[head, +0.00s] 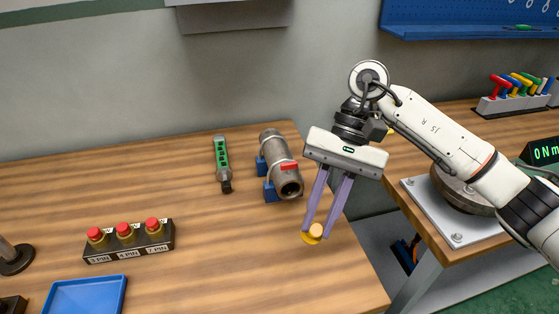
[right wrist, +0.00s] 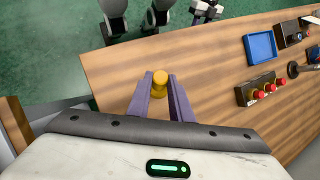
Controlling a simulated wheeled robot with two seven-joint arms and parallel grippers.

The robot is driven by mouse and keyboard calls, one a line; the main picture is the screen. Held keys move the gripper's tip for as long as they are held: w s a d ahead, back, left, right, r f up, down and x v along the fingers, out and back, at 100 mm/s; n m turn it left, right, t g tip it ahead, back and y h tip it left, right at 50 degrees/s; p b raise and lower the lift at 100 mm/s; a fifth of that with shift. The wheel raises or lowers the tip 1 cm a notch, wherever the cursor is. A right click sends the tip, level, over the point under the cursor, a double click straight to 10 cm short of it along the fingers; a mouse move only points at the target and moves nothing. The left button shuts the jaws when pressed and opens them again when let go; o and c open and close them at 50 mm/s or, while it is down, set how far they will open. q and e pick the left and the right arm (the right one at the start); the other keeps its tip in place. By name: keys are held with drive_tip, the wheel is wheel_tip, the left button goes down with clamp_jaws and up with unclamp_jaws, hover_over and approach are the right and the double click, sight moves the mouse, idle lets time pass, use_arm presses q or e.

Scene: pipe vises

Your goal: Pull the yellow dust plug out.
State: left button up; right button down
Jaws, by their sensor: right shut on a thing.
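The yellow dust plug (head: 313,233) is between the fingertips of my right gripper (head: 320,229), which is shut on it. In the right wrist view the plug (right wrist: 160,82) shows between the two purple fingers (right wrist: 160,90). The plug is apart from the metal pipe (head: 274,158), in front of it and to its right, over the wooden table; its exact height is hard to tell. The pipe rests in blue vise blocks (head: 270,190), with a red piece on top. Its near end shows a dark open bore (head: 291,188).
A green-and-grey tool (head: 222,163) lies left of the pipe. The wooden table's (head: 200,260) right edge is close to my gripper. Bare tabletop lies between the button box and the pipe.

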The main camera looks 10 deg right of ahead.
drive_tip(key=shift+w+a+m+g, duration=0.1)
drive_tip(key=shift+m+g, duration=0.2)
drive_tip(key=shift+g, duration=0.7)
drive_tip(key=shift+r+g+p, duration=0.2)
drive_tip(key=shift+g+p, duration=0.3)
drive_tip(key=shift+g, duration=0.3)
drive_tip(key=shift+f+g+b, duration=0.2)
drive_tip(key=shift+g+b, duration=0.1)
drive_tip(key=shift+m, duration=0.3)
